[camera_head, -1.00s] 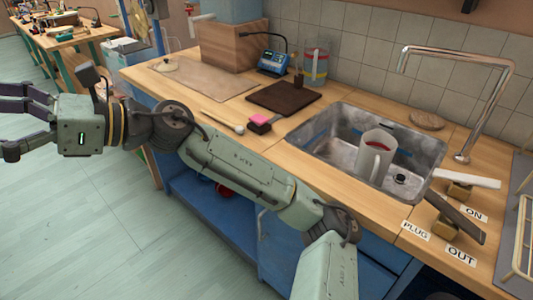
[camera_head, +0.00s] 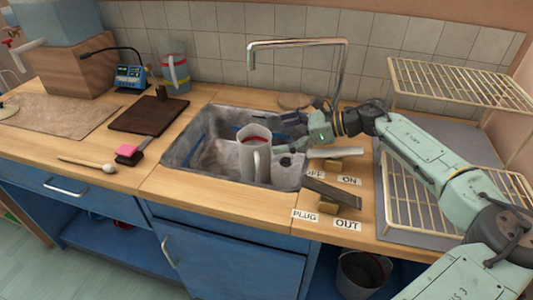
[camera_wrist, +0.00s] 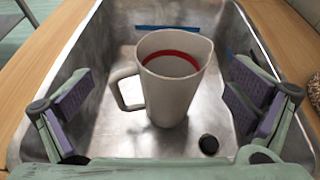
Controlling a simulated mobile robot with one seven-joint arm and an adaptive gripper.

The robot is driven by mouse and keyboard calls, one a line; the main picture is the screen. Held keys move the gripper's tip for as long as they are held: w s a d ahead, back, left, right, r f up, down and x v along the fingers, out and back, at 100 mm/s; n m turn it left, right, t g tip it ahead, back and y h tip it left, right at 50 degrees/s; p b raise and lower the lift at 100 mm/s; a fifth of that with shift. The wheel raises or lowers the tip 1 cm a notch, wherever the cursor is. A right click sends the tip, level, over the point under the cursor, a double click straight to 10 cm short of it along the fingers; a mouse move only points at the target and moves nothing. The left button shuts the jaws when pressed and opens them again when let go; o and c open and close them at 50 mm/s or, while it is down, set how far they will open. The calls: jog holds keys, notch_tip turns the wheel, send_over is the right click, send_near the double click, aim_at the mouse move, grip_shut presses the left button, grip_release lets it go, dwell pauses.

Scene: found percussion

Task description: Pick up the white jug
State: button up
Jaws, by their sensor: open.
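The white jug (camera_head: 254,154) stands upright in the metal sink, with a red band inside near its rim and its handle facing the front in the head view. In the wrist view the jug (camera_wrist: 173,85) is near the middle, with its handle on the left. My gripper (camera_head: 283,132) is open at the right side of the sink, its fingers pointing left towards the jug. In the wrist view my gripper (camera_wrist: 158,105) has its two purple-padded fingers spread wide at either side, with the jug ahead between them and apart from both.
The metal sink (camera_head: 180,150) has walls around the jug, and a dark drain plug (camera_wrist: 208,144) lies on its floor. A tall tap (camera_head: 297,42) arches behind. Levers marked ON and OUT (camera_head: 332,193) stand at the sink's right. A wire rack (camera_head: 455,82) stands far right.

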aim_at(255, 139)
jog(key=x, duration=0.3)
jog(key=p+x, duration=0.1)
jog(key=x, duration=0.1)
jog(key=f+p+x, duration=0.1)
jog(key=x, duration=0.2)
jog(key=shift+w+f, duration=0.1)
jog(key=shift+w, duration=0.3)
jog(key=c, duration=1.9)
jog(key=shift+c, duration=0.3)
jog(key=shift+r, duration=0.2)
